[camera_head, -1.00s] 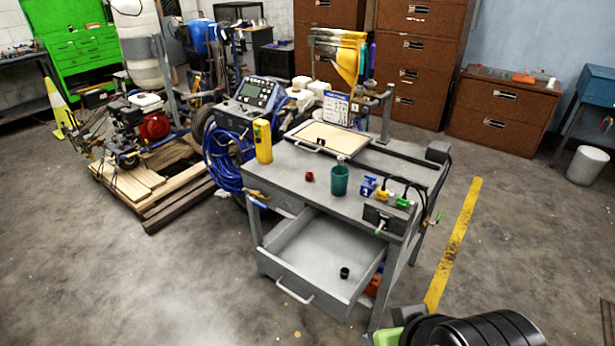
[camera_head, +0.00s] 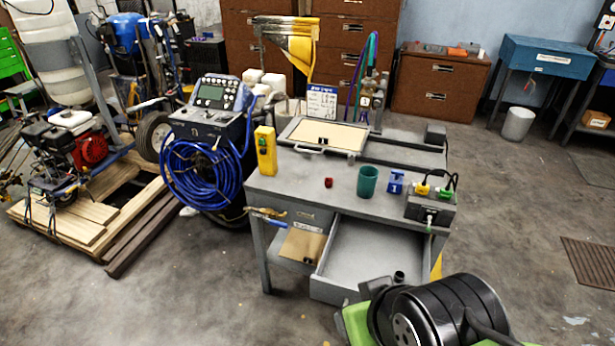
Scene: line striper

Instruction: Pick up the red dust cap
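The red dust cap (camera_head: 329,182) is a small dark red piece on the grey top of the cart (camera_head: 290,187). It stands between the yellow handheld box (camera_head: 265,150) on the left and the green cup (camera_head: 367,182) on the right, apart from both. Nothing covers it. Part of my own arm, black and green, shows at the bottom right, in front of the cart and well short of the cap.
A blue block (camera_head: 396,183) and a dark box (camera_head: 430,211) with coloured connectors stand right of the cup. Coiled blue hose (camera_head: 205,180) hangs left of the cart.

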